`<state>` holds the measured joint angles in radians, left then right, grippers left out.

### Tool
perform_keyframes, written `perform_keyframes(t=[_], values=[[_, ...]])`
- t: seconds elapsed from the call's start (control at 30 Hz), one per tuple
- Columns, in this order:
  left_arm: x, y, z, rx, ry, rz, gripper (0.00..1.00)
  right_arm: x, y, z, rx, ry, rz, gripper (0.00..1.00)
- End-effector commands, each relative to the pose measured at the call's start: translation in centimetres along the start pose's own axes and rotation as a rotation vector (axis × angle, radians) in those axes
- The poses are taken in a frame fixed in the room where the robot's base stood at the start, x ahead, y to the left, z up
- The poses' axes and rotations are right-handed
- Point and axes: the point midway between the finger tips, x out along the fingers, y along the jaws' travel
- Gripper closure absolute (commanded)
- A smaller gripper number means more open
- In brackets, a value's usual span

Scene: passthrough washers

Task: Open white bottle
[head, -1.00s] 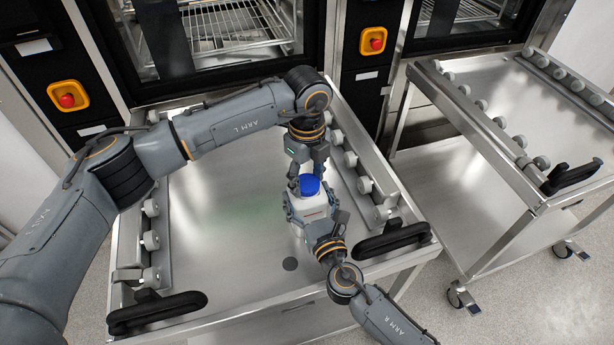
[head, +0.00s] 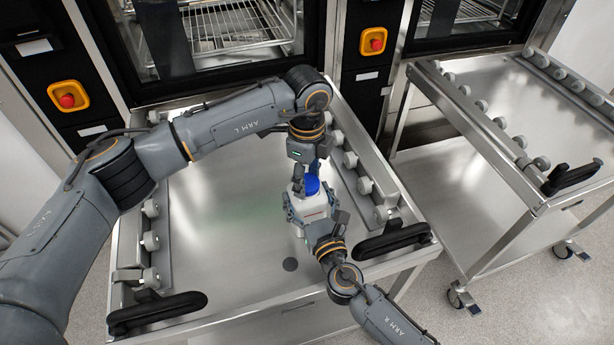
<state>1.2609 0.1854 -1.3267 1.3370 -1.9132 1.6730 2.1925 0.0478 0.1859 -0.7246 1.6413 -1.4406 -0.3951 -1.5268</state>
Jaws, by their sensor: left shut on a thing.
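The white bottle (head: 312,207) with a blue cap (head: 312,185) stands upright over the steel cart top, right of its middle. My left gripper (head: 307,179) comes down from above and is shut on the blue cap, with a finger on its left side; its other finger is partly hidden. My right gripper (head: 310,213) reaches in from the lower right, with its fingers on either side of the bottle's body. It looks shut on the bottle. The bottle's base is mostly hidden by the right gripper.
The cart top (head: 225,240) is bare to the left of the bottle. Roller rails (head: 365,170) and black handles (head: 393,240) border it. A second, empty cart (head: 520,110) stands at right. Washer doors (head: 230,40) stand behind.

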Motion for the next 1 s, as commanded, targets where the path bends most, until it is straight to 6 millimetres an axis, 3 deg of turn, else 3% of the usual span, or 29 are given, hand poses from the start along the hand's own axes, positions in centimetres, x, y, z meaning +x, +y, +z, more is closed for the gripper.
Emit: perform_keyframes(t=[1.0], values=[[-2.6,-0.1,0.0,0.0,0.0,-0.002,0.87,0.0,0.0,0.0,0.0,0.0,0.0,1.0]])
